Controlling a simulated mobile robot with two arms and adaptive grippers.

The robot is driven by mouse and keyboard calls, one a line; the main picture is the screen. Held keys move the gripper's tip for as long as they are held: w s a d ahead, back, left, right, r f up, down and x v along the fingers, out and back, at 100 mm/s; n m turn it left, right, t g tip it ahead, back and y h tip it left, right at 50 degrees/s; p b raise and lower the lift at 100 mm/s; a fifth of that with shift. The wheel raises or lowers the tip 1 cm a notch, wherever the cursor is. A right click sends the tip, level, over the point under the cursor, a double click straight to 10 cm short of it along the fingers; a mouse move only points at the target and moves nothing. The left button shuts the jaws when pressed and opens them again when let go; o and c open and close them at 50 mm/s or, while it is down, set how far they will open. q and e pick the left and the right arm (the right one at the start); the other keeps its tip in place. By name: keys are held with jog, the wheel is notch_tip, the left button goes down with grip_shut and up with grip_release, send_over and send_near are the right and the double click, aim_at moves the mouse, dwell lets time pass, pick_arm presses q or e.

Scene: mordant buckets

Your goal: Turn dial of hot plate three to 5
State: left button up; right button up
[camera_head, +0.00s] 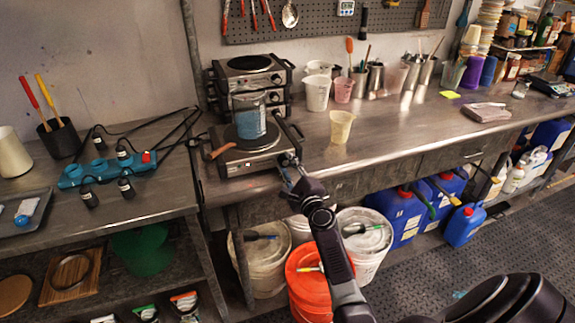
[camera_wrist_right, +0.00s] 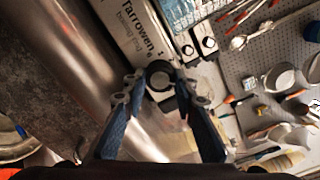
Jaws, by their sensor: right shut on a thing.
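The front hot plate (camera_head: 250,152) sits at the left end of the steel counter, with a glass beaker of blue contents (camera_head: 249,120) on it. Its dark round dial (camera_wrist_right: 159,72) is at the right end of the labelled front panel (camera_wrist_right: 138,35). My right gripper (camera_head: 288,162) reaches the front right corner of this plate. In the wrist view the right gripper (camera_wrist_right: 158,84) has its fingertips on both sides of the dial, shut on it. The dial's pointer setting cannot be read; the fingers hide part of it. My left gripper is not in view.
More hot plates (camera_head: 254,65) are stacked behind. A wooden-handled tool (camera_head: 222,150) lies at the plate's left. A cream cup (camera_head: 341,126) stands to the right on the counter. White buckets (camera_head: 366,236) and an orange bucket (camera_head: 308,285) stand below.

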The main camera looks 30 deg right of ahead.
jog(key=m, duration=0.4)
jog(key=shift+f+m+p, duration=0.1)
jog(key=shift+m+p, duration=0.2)
jog(key=shift+p, duration=0.1)
jog(key=shift+a+f+m+p, duration=0.1)
jog(key=shift+m+p, duration=0.4)
jog(key=shift+m, duration=1.8)
jog(key=o, duration=1.2)
jog(key=shift+c, duration=0.2)
jog(key=v, duration=1.2)
